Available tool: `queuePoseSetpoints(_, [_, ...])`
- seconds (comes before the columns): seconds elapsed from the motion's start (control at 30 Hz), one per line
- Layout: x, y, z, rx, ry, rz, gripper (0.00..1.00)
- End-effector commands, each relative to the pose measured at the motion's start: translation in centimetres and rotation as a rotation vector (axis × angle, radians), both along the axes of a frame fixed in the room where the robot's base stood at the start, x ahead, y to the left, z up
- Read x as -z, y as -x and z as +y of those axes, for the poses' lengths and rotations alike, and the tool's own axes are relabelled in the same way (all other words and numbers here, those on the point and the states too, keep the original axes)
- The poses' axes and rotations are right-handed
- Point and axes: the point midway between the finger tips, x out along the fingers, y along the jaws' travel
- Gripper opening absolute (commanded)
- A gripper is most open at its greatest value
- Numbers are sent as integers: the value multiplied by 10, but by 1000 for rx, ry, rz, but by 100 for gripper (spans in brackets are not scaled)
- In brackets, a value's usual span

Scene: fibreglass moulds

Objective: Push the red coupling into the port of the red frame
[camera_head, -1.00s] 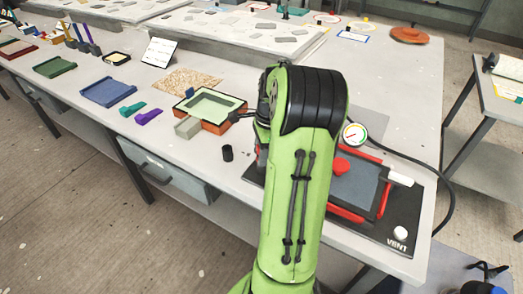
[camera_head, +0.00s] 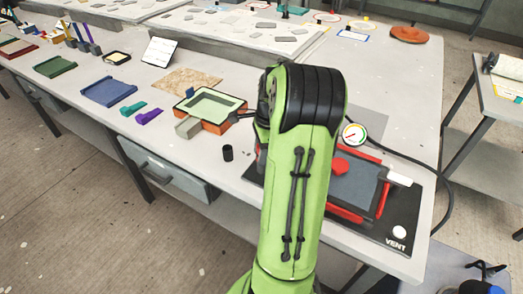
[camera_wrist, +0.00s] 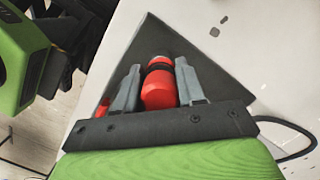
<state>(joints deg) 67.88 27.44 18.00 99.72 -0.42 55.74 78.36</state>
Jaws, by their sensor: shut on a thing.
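My gripper (camera_wrist: 157,68) shows in the wrist view, with its two grey fingers on either side of the red coupling (camera_wrist: 158,92). It is shut on the coupling, which has a black band near its far end. Another red piece shows just beyond the band; I cannot tell whether it belongs to the coupling or to the port. In the head view my green arm hides the gripper and the coupling. The red frame (camera_head: 346,214) lies right of my arm, around a dark grey panel. I cannot make out its port.
A black board (camera_head: 368,237) marked VENT carries the frame, with a white knob (camera_head: 399,232) at its corner. A pressure gauge (camera_head: 354,135) and a black hose stand behind. A small black cup (camera_head: 228,153) and an orange-edged mould (camera_head: 213,127) lie left of my arm.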

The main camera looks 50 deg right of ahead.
Motion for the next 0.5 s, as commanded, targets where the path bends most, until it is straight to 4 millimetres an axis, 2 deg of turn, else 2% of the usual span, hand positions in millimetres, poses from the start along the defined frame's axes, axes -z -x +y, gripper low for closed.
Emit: queuePoseSetpoints(0.5, [7, 0, 0, 0, -1, 1, 8])
